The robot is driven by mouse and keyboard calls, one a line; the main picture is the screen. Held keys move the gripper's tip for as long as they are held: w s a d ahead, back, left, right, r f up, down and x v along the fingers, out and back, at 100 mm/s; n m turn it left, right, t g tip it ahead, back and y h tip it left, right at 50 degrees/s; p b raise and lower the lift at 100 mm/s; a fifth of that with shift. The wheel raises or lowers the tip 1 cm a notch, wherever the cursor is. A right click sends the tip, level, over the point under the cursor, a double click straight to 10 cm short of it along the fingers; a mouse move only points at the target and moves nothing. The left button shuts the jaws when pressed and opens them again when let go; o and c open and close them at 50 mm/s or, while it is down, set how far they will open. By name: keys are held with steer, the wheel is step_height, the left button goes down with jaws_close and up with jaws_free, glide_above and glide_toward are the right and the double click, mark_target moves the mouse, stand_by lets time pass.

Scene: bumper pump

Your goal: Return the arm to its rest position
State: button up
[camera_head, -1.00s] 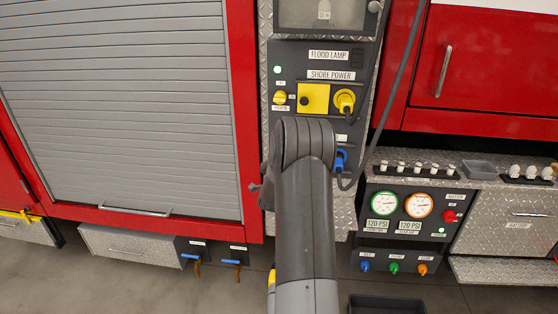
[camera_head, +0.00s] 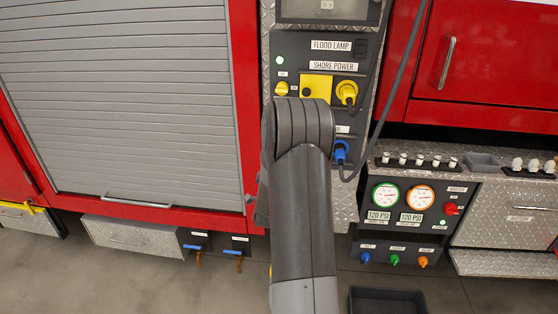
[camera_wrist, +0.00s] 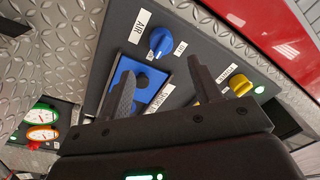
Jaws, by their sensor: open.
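My gripper (camera_wrist: 160,90) shows in the wrist view with its two dark fingers spread apart and nothing between them. It faces the dark control panel (camera_wrist: 185,35), with a gap in front of it. In that view a blue knob (camera_wrist: 161,40) marked AIR and a blue socket plate (camera_wrist: 140,84) lie beyond the fingers, and a yellow knob (camera_wrist: 241,84) is to the right. In the head view my arm rises in front of the panel (camera_head: 318,48) and hides the gripper and the panel's lower left part.
Yellow (camera_head: 347,91) and blue (camera_head: 341,152) plugs sit in the panel, with cables hanging at the right. A gauge box (camera_head: 402,207) with knobs is at lower right. A dark bin (camera_head: 386,300) is on the floor. A grey shutter (camera_head: 120,95) is at left.

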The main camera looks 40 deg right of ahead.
steer(key=shift+s+a, duration=0.4)
steer(key=shift+s, duration=0.05)
steer(key=s+a+r+n+y, duration=0.1)
steer(key=a+r+n+y, duration=0.25)
steer(key=a, duration=0.45)
steer(key=s+a+r+n+g+y, duration=0.1)
steer(key=a+r+n+y, duration=0.25)
steer(key=a, duration=0.35)
steer(key=s+a+r+n+y, duration=0.1)
steer(key=a+r+n+y, duration=0.2)
steer(key=a+r, duration=0.35)
steer(key=s+a+n+g+y, duration=0.1)
steer(key=s+a+n+g, duration=0.2)
steer(key=s+a, duration=0.4)
steer(key=s+a+n+g+y, duration=0.2)
steer(key=s+a+n, duration=0.3)
steer(key=s, duration=1.4)
steer(key=shift+s+a+g, duration=0.3)
steer(key=shift+a+g, duration=0.55)
steer(key=shift+g, duration=0.05)
steer(key=shift+f, duration=0.1)
